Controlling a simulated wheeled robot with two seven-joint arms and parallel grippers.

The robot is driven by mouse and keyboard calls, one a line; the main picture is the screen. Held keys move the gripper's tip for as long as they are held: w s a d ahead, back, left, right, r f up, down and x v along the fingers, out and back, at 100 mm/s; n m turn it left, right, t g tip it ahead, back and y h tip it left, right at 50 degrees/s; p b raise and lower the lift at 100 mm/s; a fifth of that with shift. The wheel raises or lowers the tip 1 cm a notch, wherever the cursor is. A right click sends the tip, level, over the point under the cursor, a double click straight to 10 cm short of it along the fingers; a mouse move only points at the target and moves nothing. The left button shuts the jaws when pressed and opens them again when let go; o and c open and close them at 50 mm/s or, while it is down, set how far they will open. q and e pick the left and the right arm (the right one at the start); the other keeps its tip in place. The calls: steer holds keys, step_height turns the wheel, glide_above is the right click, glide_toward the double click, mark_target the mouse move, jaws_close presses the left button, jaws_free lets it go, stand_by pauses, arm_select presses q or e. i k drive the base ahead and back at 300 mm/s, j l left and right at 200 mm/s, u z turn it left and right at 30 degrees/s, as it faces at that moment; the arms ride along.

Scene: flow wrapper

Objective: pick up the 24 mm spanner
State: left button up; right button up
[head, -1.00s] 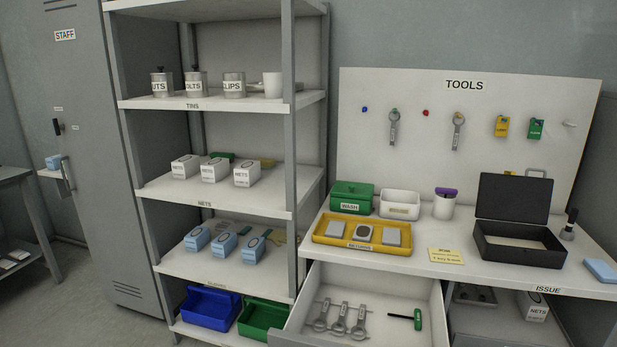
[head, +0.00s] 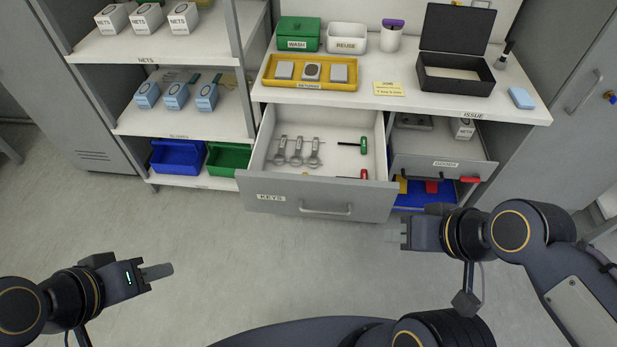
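Three grey spanners lie side by side in the open KEYS drawer: a left one (head: 280,151), a middle one (head: 297,152) and a right one (head: 315,153). Their size marks are too small to read, so I cannot tell which is the 24 mm one. My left gripper (head: 160,271) is over the floor at lower left, well short of the drawer. My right gripper (head: 394,232) is just in front of the drawer's right front corner in the picture. Both look empty; their finger gaps are not clear from this angle.
The KEYS drawer (head: 275,203) also holds a green-handled tool (head: 362,145) and a red-handled one (head: 364,174). The GAUGE drawer (head: 440,165) is open beside it. The yellow returns tray (head: 268,79) sits on the bench above. The floor before the drawers is clear.

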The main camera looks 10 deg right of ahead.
mark_target(300, 138)
steer(key=i+z, duration=0.15)
steer(key=z, duration=0.2)
steer(key=i+z, duration=0.2)
steer(key=z, duration=0.15)
steer(key=i+j+z, duration=0.1)
steer(key=z, duration=0.25)
